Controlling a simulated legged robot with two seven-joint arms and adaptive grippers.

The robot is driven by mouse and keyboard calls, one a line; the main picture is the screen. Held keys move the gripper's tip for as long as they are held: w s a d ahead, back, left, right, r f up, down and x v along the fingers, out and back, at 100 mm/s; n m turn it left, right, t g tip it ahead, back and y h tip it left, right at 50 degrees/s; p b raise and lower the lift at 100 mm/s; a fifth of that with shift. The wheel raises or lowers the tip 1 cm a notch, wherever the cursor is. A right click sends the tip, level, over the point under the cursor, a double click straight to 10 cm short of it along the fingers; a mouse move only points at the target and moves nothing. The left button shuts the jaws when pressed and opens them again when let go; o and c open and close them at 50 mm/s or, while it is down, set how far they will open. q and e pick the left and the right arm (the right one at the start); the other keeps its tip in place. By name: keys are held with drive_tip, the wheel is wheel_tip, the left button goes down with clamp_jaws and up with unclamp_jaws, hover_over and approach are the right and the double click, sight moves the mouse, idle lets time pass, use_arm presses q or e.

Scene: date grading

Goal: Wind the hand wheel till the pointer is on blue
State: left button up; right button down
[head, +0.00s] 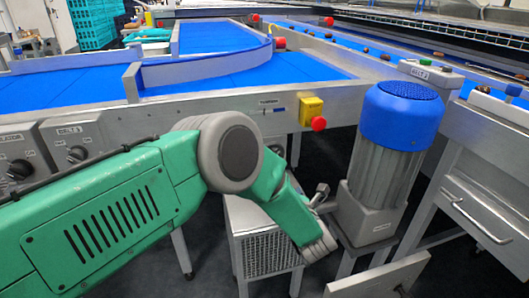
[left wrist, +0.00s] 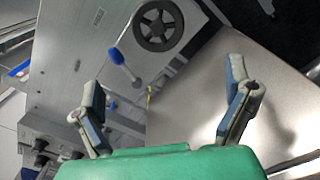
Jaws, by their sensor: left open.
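A dark spoked hand wheel (left wrist: 158,25) shows at the top of the left wrist view, on a grey panel. In the head view my left arm covers most of the area under the small label plate (head: 268,102), so the wheel is not clear there. A small scale (head: 278,110) sits by that label, but the pointer's position is too small to read. My left gripper (left wrist: 165,78) is open and empty, its two fingers spread wide, apart from the wheel. In the head view my left gripper (head: 318,218) is low, beside the motor. My right gripper is out of view.
A blue-capped motor (head: 400,115) stands right of my left gripper. A yellow box with a red button (head: 312,112) is on the conveyor frame above. A vented grey box (head: 265,240) is below my arm. Blue belts (head: 215,80) run behind. A blue knob (left wrist: 117,56) shows near the wheel.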

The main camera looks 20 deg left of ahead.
use_arm(q)
drive_tip(key=shift+w+d, duration=0.15)
drive_tip(key=shift+w, duration=0.1)
drive_tip(key=shift+w+r, duration=0.2)
drive_tip(key=shift+w, duration=0.1)
drive_tip(key=b+x, duration=0.2)
drive_tip(key=x, duration=0.3)
drive_tip(key=shift+d+f, duration=0.1)
drive_tip(key=x, duration=0.2)
drive_tip(key=b+x, duration=0.1)
drive_tip(key=x, duration=0.1)
drive_tip(key=a+b+x, duration=0.1)
drive_tip(key=x, duration=0.1)
drive_tip(key=shift+a+f, duration=0.15)
drive_tip(key=shift+a, duration=0.1)
drive_tip(key=shift+w+b, duration=0.25)
drive_tip(key=shift+b, duration=0.05)
drive_tip(key=shift+w+d+r, duration=0.25)
drive_tip(key=shift+d+r, duration=0.05)
drive_tip(key=shift+d, duration=0.1)
drive_tip(key=shift+a, duration=0.25)
drive_tip(key=shift+c, duration=1.2)
drive_tip(key=shift+a, duration=0.2)
drive_tip(key=c, duration=0.9)
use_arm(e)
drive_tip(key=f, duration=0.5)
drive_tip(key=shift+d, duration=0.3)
